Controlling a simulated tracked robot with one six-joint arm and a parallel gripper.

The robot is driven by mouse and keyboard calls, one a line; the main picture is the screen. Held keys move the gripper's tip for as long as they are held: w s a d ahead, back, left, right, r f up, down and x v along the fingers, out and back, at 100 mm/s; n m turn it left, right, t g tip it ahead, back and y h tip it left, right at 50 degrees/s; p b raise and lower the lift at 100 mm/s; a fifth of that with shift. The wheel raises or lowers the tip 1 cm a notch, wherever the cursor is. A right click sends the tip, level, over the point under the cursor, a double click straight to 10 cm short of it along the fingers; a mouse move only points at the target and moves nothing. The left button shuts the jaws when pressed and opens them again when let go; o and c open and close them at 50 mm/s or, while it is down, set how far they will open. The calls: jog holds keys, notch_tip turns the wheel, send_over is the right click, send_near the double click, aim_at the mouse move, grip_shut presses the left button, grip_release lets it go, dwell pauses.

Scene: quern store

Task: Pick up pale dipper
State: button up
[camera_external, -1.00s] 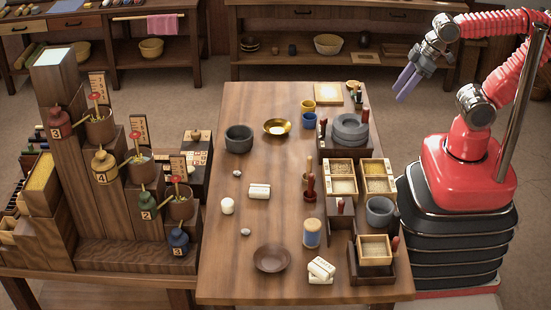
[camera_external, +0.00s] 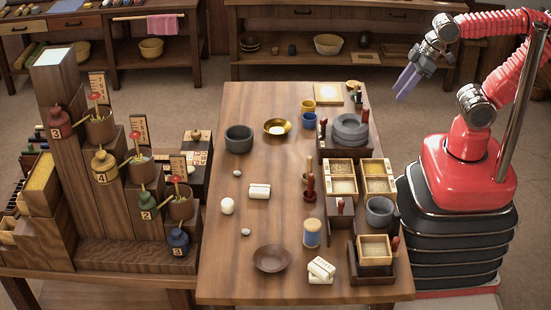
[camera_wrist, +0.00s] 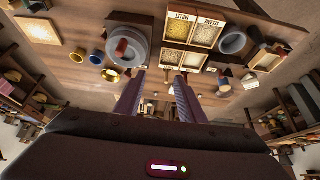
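A small pale dipper (camera_external: 308,166) seems to stand upright on the table beside the red-brown stamp, just left of the grain boxes. It is partly hidden by the stamp, and its shape is hard to make out. I cannot pick it out for sure in the wrist view. My gripper (camera_external: 406,82) hangs in the air beyond the table's right edge, well away from the dipper. In the wrist view, the two purple fingers of my gripper (camera_wrist: 158,80) are apart with nothing between them.
The table (camera_external: 215,270) has open room at its left and middle. The grain boxes (camera_external: 377,176), a quern (camera_external: 350,128) and a grey mortar (camera_external: 380,211) line its right side. A dark pot (camera_external: 239,139), brass bowl (camera_external: 277,127) and brown bowl (camera_external: 271,258) stand farther left.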

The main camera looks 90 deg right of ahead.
jog(key=shift+w, duration=0.1)
jog(key=w+a+f+m+t+y, duration=0.15)
jog(key=w+a+f, duration=0.25)
jog(key=w+a, duration=0.45)
jog(key=w+a+f+m+t+y, duration=0.1)
jog(key=w+a+f+t+y, duration=0.15)
jog(key=w+a, duration=0.55)
jog(key=d+f+m+t+h, duration=0.1)
jog(key=d+f+h, duration=0.2)
jog(key=f+h, duration=0.2)
jog(key=d+f+m+t+h, duration=0.1)
jog(key=d+f+m+h, duration=0.1)
jog(key=f+h, duration=0.3)
notch_tip(320, 180, down, 3)
jog(key=shift+w+d+f+t, duration=0.1)
jog(key=shift+w+d+t, duration=0.2)
jog(key=shift+w+d, duration=0.2)
send_near(309, 169)
jog(key=w+d+r, duration=0.2)
jog(key=w+d, duration=0.1)
jog(key=w, duration=0.1)
jog(key=shift+s+f, duration=0.1)
